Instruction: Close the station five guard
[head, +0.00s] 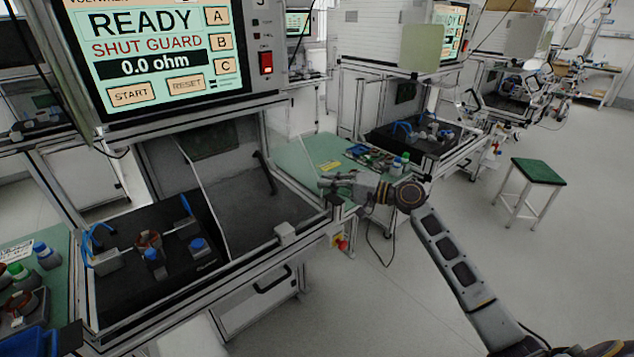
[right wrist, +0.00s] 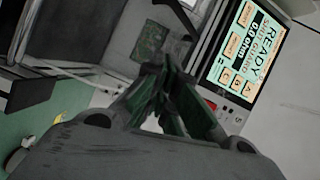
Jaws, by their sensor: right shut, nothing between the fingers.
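The station's screen (head: 160,50) reads READY, SHUT GUARD and 0.0 ohm; it also shows in the right wrist view (right wrist: 243,50). The guard (head: 235,205) appears as a see-through grey panel over the right half of the bay, with a dark slanted handle (head: 265,172). The left half is uncovered, showing the black test bed with a copper-coloured stator (head: 148,240). My right gripper (head: 322,184) is right of the handle, apart from it in the picture, pointing left. Its fingers (right wrist: 166,75) are shut and empty. My left gripper is out of view.
A green side table (head: 300,155) with small bottles and tools stands behind my right gripper. Another station (head: 420,135) is behind it. A green-topped stool (head: 537,171) stands on open floor at right.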

